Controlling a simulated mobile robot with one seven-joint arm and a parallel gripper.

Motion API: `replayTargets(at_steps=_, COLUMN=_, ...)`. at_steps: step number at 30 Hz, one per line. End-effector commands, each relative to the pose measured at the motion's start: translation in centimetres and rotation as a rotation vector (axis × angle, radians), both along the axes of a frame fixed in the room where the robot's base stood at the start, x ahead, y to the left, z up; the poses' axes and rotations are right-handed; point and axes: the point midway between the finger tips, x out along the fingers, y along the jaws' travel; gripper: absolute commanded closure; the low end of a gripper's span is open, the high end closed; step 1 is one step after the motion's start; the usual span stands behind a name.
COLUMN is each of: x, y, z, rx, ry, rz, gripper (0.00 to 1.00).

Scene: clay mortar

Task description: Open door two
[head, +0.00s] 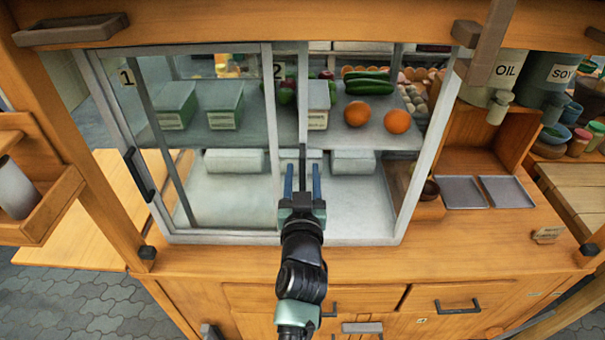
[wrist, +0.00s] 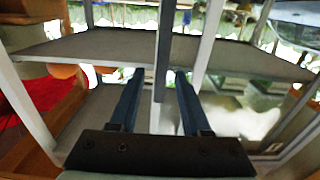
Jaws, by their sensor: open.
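The glass case has two sliding doors in pale frames. Door one (head: 215,145), labelled 1, is at the left with a black handle (head: 140,175). Door two's label 2 (head: 279,70) shows just right of door one's frame, beside door two's upright (head: 303,90). Door two overlaps behind door one, and the case's right side appears uncovered. My gripper (head: 302,190) is open at this upright, low in the case front. In the wrist view, a dark vertical bar (wrist: 166,50), apparently door two's handle, stands between my gripper's fingers (wrist: 155,92); contact is unclear.
Oranges (head: 357,113) and cucumbers (head: 368,83) lie on the case's shelf, with pale boxes (head: 225,105) at the left. The case's right post (head: 428,150) borders the opening. Metal trays (head: 508,191) and oil and soy containers (head: 497,75) stand to its right. Drawers (head: 455,298) lie below.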

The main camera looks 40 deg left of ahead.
Motion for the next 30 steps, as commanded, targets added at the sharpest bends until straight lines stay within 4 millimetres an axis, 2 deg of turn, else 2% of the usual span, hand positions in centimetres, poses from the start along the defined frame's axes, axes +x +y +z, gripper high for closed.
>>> replayTargets(at_steps=8, x=-1.0, y=-0.8, z=-0.2, rx=0.001, ry=0.000, rz=-0.001, gripper=0.53)
replayTargets(at_steps=24, x=-8.5, y=-5.8, z=-0.3, rx=0.000, ry=0.001, rz=-0.001, gripper=0.53)
replayTargets(at_steps=30, x=-10.2, y=-7.0, z=-0.2, rx=0.001, ry=0.001, rz=-0.001, gripper=0.53)
